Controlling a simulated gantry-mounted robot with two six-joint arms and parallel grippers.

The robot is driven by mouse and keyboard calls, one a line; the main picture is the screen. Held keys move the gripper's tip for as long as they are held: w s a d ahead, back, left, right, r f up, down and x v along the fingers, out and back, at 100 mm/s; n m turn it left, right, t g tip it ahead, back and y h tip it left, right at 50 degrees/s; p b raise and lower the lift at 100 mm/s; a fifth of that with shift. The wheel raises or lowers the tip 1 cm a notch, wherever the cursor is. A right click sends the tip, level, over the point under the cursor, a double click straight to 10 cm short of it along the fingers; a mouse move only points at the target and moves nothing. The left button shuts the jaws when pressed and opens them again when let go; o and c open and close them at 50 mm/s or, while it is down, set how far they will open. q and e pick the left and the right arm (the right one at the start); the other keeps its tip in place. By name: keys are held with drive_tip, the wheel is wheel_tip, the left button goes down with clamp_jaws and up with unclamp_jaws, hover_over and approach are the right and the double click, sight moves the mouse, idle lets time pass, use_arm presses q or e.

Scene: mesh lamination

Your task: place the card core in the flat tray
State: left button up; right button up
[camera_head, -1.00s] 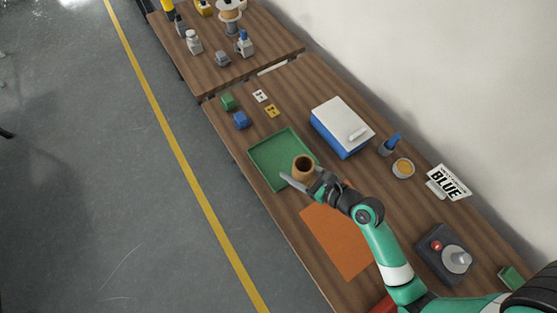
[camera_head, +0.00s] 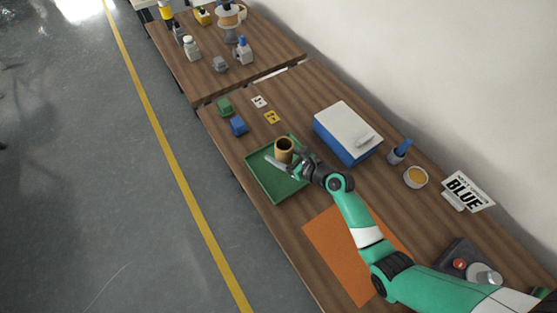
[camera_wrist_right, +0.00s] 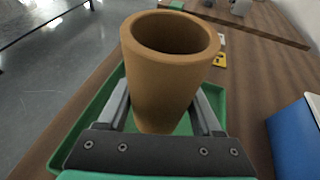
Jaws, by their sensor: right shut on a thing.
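The card core (camera_head: 284,148) is a brown hollow tube, open at the top. My right gripper (camera_head: 282,162) is shut on it, with one finger on each side in the right wrist view (camera_wrist_right: 165,110). The core is upright or nearly so in the head view, over the green flat tray (camera_head: 264,182). The tray's rim also shows around the fingers in the right wrist view (camera_wrist_right: 84,118). The core's lower end is hidden, so I cannot tell whether it touches the tray floor. My left gripper is not in view.
A blue box with a white lid (camera_head: 345,133) stands right of the tray. Small green (camera_head: 224,107) and blue (camera_head: 238,125) blocks sit behind it. An orange sheet (camera_head: 345,260) lies in front.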

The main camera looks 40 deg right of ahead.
sight(279, 159)
drive_tip(key=f+b, duration=0.1)
drive_tip(key=f, duration=0.1)
drive_tip(key=f+b, duration=0.1)
drive_tip(key=f, duration=0.1)
drive_tip(key=shift+w+d+b, duration=0.1)
drive_tip(key=shift+w+b, duration=0.1)
drive_tip(key=shift+b, duration=0.2)
drive_tip(key=shift+r, duration=0.25)
drive_tip(key=shift+f, duration=0.2)
drive_tip(key=o, duration=1.5)
drive_tip(key=shift+o, duration=0.2)
